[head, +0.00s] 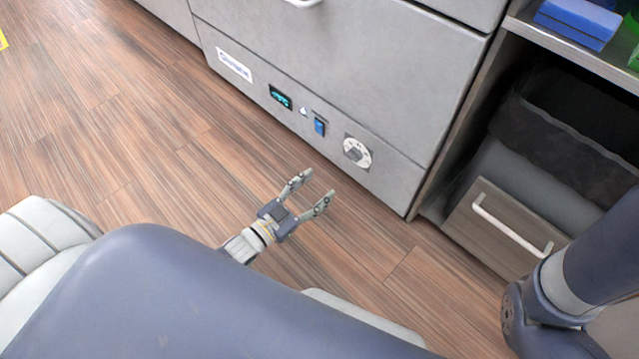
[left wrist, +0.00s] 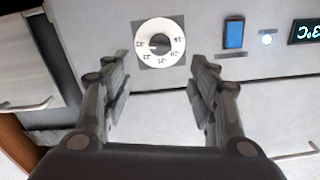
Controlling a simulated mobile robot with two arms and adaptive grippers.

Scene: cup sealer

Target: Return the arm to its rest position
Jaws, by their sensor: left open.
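My left gripper (head: 314,190) is open and empty in the head view, low over the wooden floor and in front of the grey machine's lower panel. It also shows in the left wrist view (left wrist: 160,95), with a clear gap between its fingers. Beyond the fingers in that view are a round white dial (left wrist: 158,43) and a blue switch (left wrist: 234,35). In the head view my left arm fills the lower left and middle. Part of my right arm (head: 612,250) enters at the right edge; its gripper is out of view.
The grey machine (head: 350,70) stands at the top middle with a display, switch and dial (head: 357,153). To its right are a drawer with a white handle (head: 512,226), a dark-lined bin (head: 565,150) and a shelf with a blue block (head: 577,24). The floor (head: 100,130) at left is clear.

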